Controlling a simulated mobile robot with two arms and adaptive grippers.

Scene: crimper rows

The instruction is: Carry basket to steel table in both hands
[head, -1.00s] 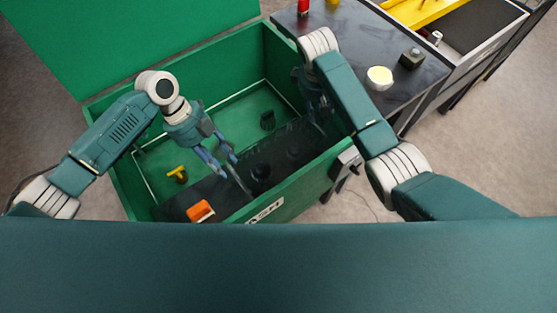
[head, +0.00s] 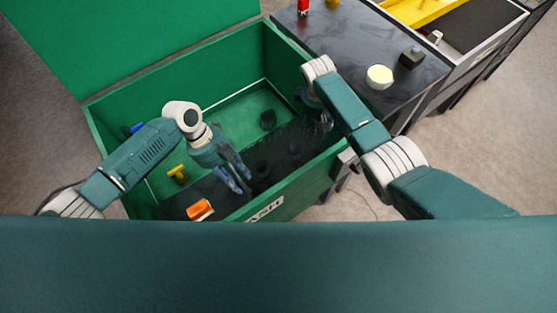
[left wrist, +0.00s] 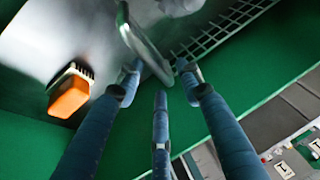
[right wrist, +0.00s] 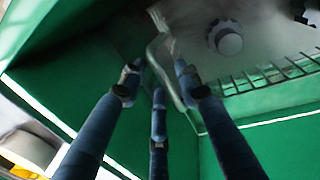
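The basket, a metallic-looking shape with a mesh side (left wrist: 225,30), lies low inside a green box; it looks dark in the head view (head: 225,190). One loop handle (left wrist: 145,45) shows in the left wrist view and another (right wrist: 165,65) in the right wrist view. My left gripper (head: 238,178) is over the basket's near left part, its fingers spread on both sides of the handle. My right gripper (head: 322,122) is at the far right end, fingers spread around the other handle. Firm contact is not visible. A dark-topped table (head: 345,45), perhaps the steel table, stands at the right.
The green box (head: 150,85) has high walls around both grippers and a raised lid (head: 130,30). An orange-topped brush (head: 200,210) and a yellow piece (head: 178,173) lie inside. A white bowl (head: 379,77), a dark block (head: 411,58) and a red item (head: 303,7) occupy the table.

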